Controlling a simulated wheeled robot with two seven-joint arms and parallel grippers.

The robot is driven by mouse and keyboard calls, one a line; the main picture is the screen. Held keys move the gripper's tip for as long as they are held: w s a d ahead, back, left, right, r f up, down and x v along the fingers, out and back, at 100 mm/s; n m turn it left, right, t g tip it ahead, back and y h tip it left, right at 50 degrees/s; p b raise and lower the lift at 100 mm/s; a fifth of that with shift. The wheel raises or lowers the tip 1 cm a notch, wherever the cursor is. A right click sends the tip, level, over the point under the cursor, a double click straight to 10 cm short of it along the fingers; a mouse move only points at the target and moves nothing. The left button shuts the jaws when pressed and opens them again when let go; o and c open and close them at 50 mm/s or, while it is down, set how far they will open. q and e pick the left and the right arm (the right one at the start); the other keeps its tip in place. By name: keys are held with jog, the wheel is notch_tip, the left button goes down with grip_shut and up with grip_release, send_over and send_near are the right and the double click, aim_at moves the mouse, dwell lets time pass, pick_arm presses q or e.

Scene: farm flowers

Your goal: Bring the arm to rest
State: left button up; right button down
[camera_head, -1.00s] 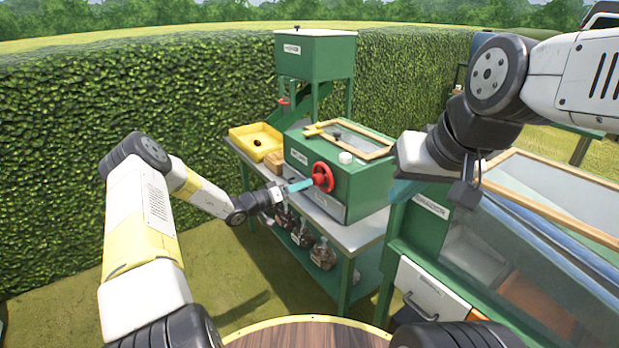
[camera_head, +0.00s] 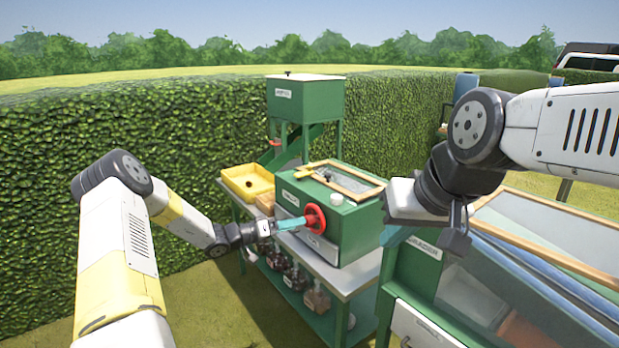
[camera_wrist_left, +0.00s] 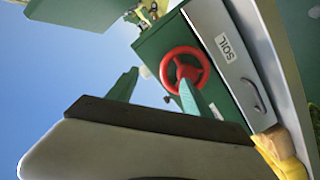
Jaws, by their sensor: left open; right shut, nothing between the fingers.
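My left gripper (camera_head: 292,223) reaches in from the left, with its teal fingers at the red handwheel (camera_head: 315,218) on the front of the green machine (camera_head: 352,225). In the left wrist view the two teal fingers (camera_wrist_left: 158,92) stand apart. One overlaps the lower edge of the red wheel (camera_wrist_left: 185,70) and the other is left of it. Whether they touch the wheel is unclear. My right arm comes in from the right. Its gripper (camera_head: 395,237) hangs low over the right-hand green cabinet, shut and mostly hidden behind the wrist.
The machine stands on a bench (camera_head: 345,278) with a yellow tray (camera_head: 247,183) and jars on the lower shelf. A green hopper (camera_head: 305,100) stands behind. A glass-topped green cabinet (camera_head: 410,275) is at right, close under my right arm. A hedge (camera_head: 130,140) closes the back and left.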

pick_arm(q)
jog(key=s+d+r+m+g+y, duration=0.25)
jog(key=s+r+g+y, duration=0.3)
jog(key=s+r, duration=1.1)
jog(key=s+a+r+n+t+y, duration=0.1)
jog(key=s+a+r+n+y, duration=0.2)
jog(key=s+a, duration=0.3)
jog(key=s+a+r+n+t+y, duration=0.2)
jog(key=s+a, duration=0.4)
jog(key=s, duration=1.1)
jog(key=shift+a+r+n+y, duration=0.3)
jog(key=shift+r+n+y, duration=0.25)
jog(key=shift+r+y, duration=0.4)
jog(key=shift+d+f+t, duration=0.1)
jog(key=shift+t, duration=0.15)
